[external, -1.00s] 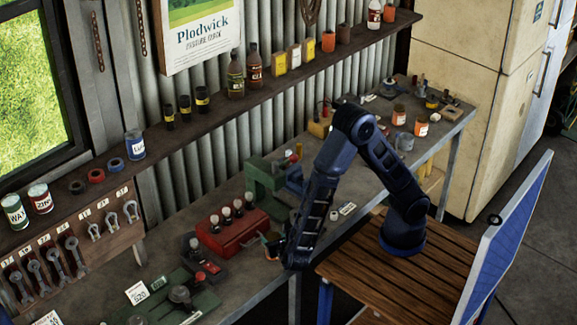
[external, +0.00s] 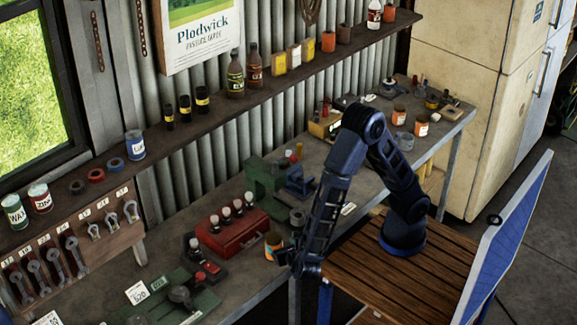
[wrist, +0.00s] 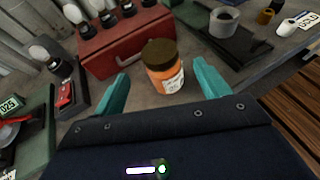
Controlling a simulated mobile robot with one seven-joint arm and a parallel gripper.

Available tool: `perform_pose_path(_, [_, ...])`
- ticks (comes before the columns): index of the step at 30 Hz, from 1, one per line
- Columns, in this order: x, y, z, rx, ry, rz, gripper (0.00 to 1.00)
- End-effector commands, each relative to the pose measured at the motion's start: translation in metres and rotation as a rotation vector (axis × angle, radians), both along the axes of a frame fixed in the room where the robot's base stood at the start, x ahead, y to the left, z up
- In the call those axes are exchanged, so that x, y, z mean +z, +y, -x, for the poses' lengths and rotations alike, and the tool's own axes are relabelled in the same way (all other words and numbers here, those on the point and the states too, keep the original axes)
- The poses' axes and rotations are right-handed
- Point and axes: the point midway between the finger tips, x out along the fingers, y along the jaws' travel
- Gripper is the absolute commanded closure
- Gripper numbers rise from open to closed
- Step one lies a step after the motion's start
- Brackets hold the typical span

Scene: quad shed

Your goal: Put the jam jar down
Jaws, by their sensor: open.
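The jam jar (wrist: 165,80), orange with a dark lid and a pale label, stands upright on the bench in the wrist view. In the external view the jar (external: 273,246) is beside the red toolbox, near the bench's front edge. My gripper (wrist: 162,70) is open, with one teal finger to each side of the jar and visible gaps between. In the external view my gripper (external: 291,256) is just right of the jar; its fingers are hard to make out there.
The red toolbox (external: 232,234) with several white-topped bulbs stands close behind the jar. A grey roll (wrist: 223,20) and a dark flat item (wrist: 240,42) lie to its right. Green machinery (external: 187,297) is at the left. Two orange jars (external: 421,127) (external: 398,116) stand far right.

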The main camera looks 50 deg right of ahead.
Motion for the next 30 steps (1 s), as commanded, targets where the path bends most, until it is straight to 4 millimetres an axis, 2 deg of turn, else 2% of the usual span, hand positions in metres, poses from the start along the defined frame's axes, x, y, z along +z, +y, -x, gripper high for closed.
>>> perform_pose_path(3, [0.007, 0.007, 0.015, 0.001, -0.001, -0.001, 0.25])
perform_pose_path(9, [0.013, 0.012, 0.029, 0.001, -0.001, -0.001, 0.25])
perform_pose_path(17, [0.015, 0.013, 0.031, -0.001, 0.0, 0.0, 0.25])
perform_pose_path(20, [0.019, 0.007, 0.025, -0.024, 0.003, -0.013, 0.25])
perform_pose_path(23, [0.03, -0.011, 0.006, -0.095, 0.013, -0.054, 0.25])
perform_pose_path(25, [0.043, -0.032, -0.013, -0.177, 0.022, -0.101, 0.25])
perform_pose_path(30, [0.074, -0.098, -0.056, -0.416, 0.045, -0.248, 0.25])
